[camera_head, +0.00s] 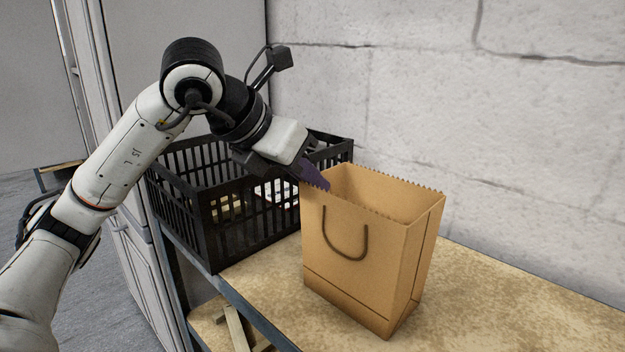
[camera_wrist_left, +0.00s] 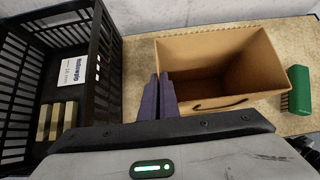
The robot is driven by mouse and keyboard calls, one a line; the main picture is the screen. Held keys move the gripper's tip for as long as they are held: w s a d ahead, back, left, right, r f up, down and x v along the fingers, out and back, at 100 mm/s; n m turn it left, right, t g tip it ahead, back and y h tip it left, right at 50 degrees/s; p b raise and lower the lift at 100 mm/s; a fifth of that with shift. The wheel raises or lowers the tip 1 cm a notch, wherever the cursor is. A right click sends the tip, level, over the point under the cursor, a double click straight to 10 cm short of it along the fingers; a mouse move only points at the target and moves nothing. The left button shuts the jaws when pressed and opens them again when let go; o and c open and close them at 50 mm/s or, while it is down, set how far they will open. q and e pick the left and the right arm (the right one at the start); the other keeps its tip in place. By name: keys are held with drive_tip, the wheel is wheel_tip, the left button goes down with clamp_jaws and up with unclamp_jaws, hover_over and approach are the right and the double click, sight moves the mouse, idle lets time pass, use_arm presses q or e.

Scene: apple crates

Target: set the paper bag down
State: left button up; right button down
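The brown paper bag (camera_head: 365,268) stands upright, open at the top, with a dark handle on its near side. Its base is at the tan worktop; I cannot tell whether it touches or hangs just above. My left gripper (camera_head: 318,180) reaches in from the left to the bag's left rim. In the left wrist view its purple fingers (camera_wrist_left: 158,98) are close together on the left wall of the bag (camera_wrist_left: 212,42), with the rim pinched between them. The inside of the bag looks empty. My right gripper is out of view.
A black slatted crate (camera_head: 212,232) stands left of the bag, holding a white card (camera_wrist_left: 72,70) and beige blocks (camera_wrist_left: 57,120). A green brush-like object (camera_wrist_left: 299,88) lies right of the bag.

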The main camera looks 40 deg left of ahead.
use_arm(q)
drive_tip(key=o, duration=0.4)
drive_tip(key=shift+o, duration=0.2)
drive_tip(key=shift+r+p, duration=0.3)
drive_tip(key=d+p+v, duration=0.1)
drive_tip(key=v, duration=1)
drive_tip(key=shift+s+a+r+p, duration=0.25)
drive_tip(key=shift+s+a+p, duration=0.15)
drive_tip(key=shift+a, duration=0.1)
